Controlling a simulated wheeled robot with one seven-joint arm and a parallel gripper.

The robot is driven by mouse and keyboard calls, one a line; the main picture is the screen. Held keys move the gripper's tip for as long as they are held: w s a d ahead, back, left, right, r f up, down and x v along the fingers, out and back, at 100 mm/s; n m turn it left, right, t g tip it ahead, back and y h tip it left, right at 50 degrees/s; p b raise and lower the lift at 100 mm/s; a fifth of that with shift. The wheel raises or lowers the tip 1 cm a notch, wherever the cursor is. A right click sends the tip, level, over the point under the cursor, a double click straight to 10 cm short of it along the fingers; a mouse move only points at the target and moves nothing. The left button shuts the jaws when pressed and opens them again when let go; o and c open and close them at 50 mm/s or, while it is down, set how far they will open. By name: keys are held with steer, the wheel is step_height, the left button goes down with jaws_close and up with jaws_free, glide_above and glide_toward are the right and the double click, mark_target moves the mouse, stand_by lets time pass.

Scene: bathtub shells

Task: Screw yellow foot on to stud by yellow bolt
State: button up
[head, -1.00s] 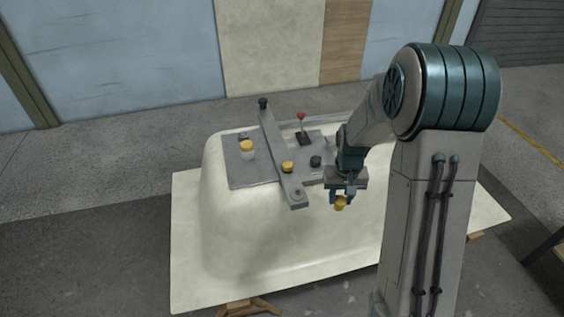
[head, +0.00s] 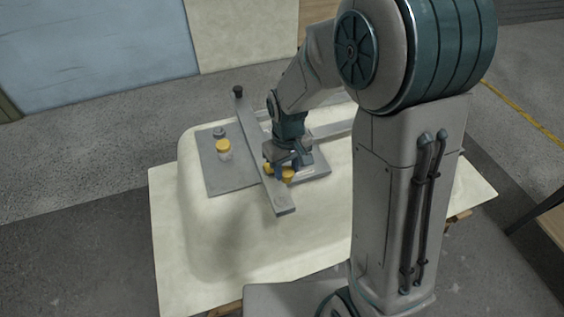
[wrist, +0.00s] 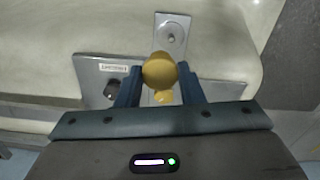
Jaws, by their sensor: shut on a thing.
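My gripper (head: 289,168) is shut on the yellow foot (wrist: 160,68), a rounded yellow piece held between the blue fingers in the wrist view. In the head view the foot (head: 288,176) shows just under the fingers. The yellow bolt (wrist: 163,97) shows past the foot in the wrist view, partly hidden by it. In the head view the bolt (head: 267,168) sits on the grey bar (head: 283,201), just left of the foot.
The bar crosses grey plates (head: 213,180) on the upturned cream tub shell (head: 220,240). A dark round piece (wrist: 112,89) is beside the bar in the wrist view.

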steer(key=shift+s+a+r+n, duration=0.4)
steer(key=shift+s+a+r, duration=0.1)
steer(key=shift+s+a, duration=0.2)
steer(key=b, duration=0.5)
glide_above(282, 197)
steer(key=shift+w+f, duration=0.1)
steer(key=shift+f, duration=2.85)
steer(key=shift+f+b, duration=1.1)
steer(key=shift+f, duration=0.2)
steer(key=o, duration=1.1)
steer(key=shift+c, duration=0.2)
steer(key=shift+r, duration=0.1)
step_height(282, 197, up, 14)
